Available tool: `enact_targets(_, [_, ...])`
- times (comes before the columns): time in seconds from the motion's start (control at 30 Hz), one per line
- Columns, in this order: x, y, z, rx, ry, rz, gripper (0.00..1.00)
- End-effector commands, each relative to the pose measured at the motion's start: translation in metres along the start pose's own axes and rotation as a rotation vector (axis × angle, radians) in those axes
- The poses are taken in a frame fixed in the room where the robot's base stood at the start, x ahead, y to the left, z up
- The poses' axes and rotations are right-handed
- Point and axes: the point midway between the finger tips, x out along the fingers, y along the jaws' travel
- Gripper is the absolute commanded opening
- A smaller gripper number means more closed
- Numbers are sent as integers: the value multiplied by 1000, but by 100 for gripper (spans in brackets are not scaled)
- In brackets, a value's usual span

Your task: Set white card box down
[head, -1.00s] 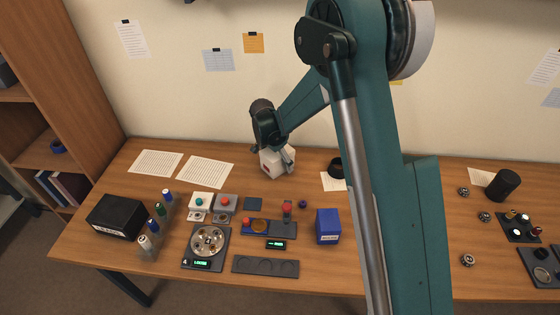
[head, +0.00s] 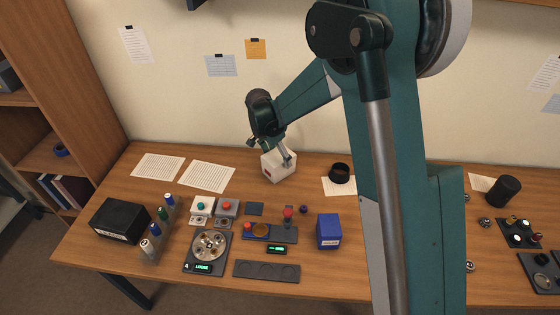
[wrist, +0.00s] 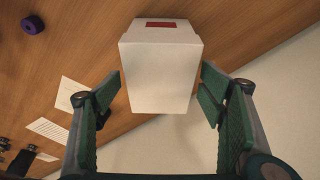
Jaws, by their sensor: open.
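The white card box (head: 277,168) stands upright on the wooden table near the back wall, left of the picture's middle. It has a red patch on one face. In the wrist view the white card box (wrist: 160,68) lies just ahead of the fingers, centred between them. My gripper (wrist: 163,92) is open, with a clear gap between each green finger pad and the box. In the head view my gripper (head: 284,157) is right above and behind the box, with its fingers partly hiding the box's top.
A dark cylinder (head: 339,173) stands right of the box. Paper sheets (head: 206,176) lie to its left. A blue box (head: 328,231), a dark tile (head: 255,209) and button units (head: 228,207) are nearer the front. The table right around the box is clear.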

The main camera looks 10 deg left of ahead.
Motion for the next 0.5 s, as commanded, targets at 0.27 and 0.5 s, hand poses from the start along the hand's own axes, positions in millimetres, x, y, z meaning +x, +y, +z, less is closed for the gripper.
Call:
enact_targets(0.27, [-40, 0, 0, 0, 0, 0, 69])
enact_targets(0.5, [-53, 0, 0, 0, 0, 0, 69])
